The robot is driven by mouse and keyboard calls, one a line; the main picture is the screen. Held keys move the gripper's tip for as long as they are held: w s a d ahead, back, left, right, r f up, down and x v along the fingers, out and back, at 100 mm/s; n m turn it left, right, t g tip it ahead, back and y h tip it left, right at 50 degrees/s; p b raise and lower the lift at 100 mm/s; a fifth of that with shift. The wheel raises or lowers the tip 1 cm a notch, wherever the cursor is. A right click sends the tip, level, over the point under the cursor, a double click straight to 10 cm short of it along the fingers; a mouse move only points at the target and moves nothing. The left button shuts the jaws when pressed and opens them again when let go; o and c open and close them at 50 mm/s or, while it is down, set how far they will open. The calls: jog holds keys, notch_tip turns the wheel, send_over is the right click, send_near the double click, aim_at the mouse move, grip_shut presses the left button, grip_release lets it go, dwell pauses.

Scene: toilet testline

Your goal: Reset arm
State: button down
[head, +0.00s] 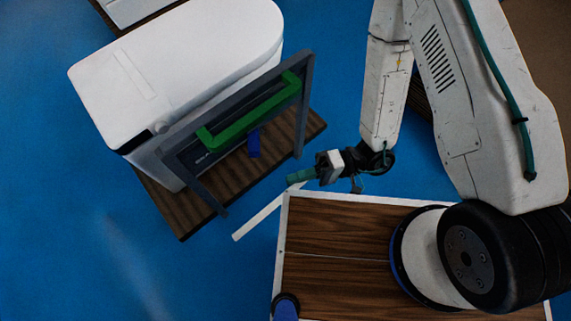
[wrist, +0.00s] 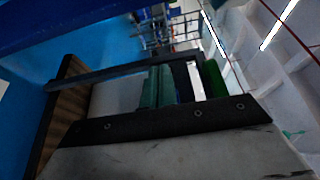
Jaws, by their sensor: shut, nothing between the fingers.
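My gripper (head: 297,175) is in the middle of the head view, at the end of my folded white arm. Its teal fingers are shut and empty, and they point left toward the toilet's frame. In the wrist view the shut fingers (wrist: 158,87) show near the centre. The white toilet unit (head: 185,75) stands on a brown wooden base at the upper left. A dark grey frame (head: 304,105) with a green bar (head: 250,110) stands on its near side. My gripper appears apart from the frame, to its lower right.
A blue piece (head: 253,143) sits behind the frame, below the green bar. A white strip (head: 262,215) shows low over the blue floor (head: 90,240). Part of another white unit (head: 130,8) stands at the top left. The floor at left is clear.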

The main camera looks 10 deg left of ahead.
jog(key=shift+s+d, duration=0.5)
jog(key=shift+d, duration=0.25)
jog(key=shift+r, duration=0.1)
jog(key=w+d+r+n+g+h, duration=0.2)
jog(key=w+d+r+h, duration=0.15)
jog(key=r, duration=0.65)
jog(key=w+d+r+n+g+h, duration=0.15)
jog(key=d+r+h, duration=0.25)
jog(key=r, duration=0.6)
jog(key=s+d+r+m+t+h, duration=0.3)
jog(key=d+r+m+t+h, duration=0.5)
jog(key=d+r, duration=0.9)
jog(key=t+h, duration=0.1)
jog(key=t, duration=0.2)
jog(key=shift+d+t, duration=0.35)
